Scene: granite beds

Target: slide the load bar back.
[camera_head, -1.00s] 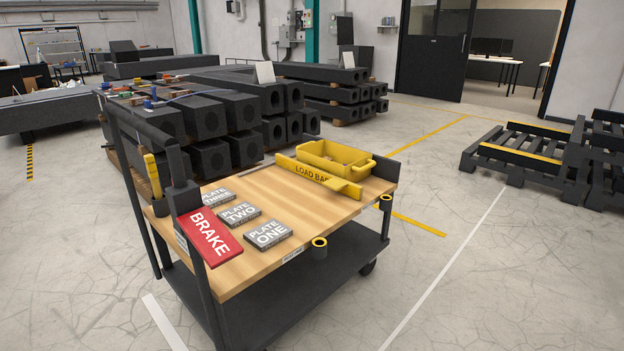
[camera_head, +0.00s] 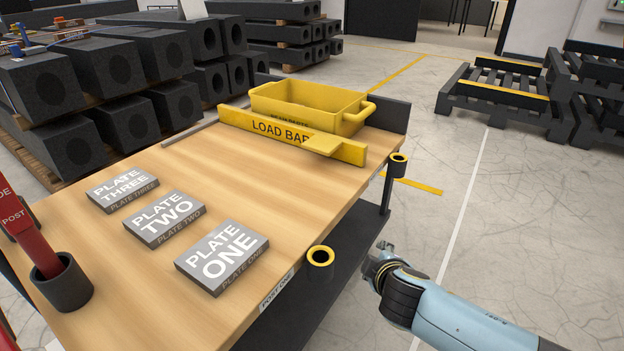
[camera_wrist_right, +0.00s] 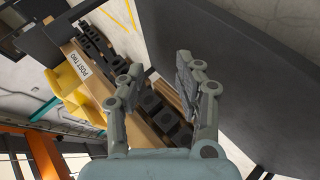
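The yellow load bar (camera_head: 235,117) stands across the far part of the wooden cart top, with a flat yellow tab at its right part. A yellow bin (camera_head: 340,105) is just behind it. My right arm comes in at the lower right of the head view, beside the cart's right edge and apart from the bar; its fingers are not clear there. In the right wrist view my right gripper (camera_wrist_right: 158,72) is open, with nothing seen held between its fingers. Yellow parts (camera_wrist_right: 75,88) show left of it, beside a "POST TWO" label. My left gripper is not in view.
Grey plates one (camera_head: 222,257), two (camera_head: 163,217) and three (camera_head: 122,188) lie on the cart top (camera_head: 290,190). Yellow-rimmed posts (camera_head: 320,256) line its right edge. A red piece (camera_head: 28,230) stands in a dark cup.

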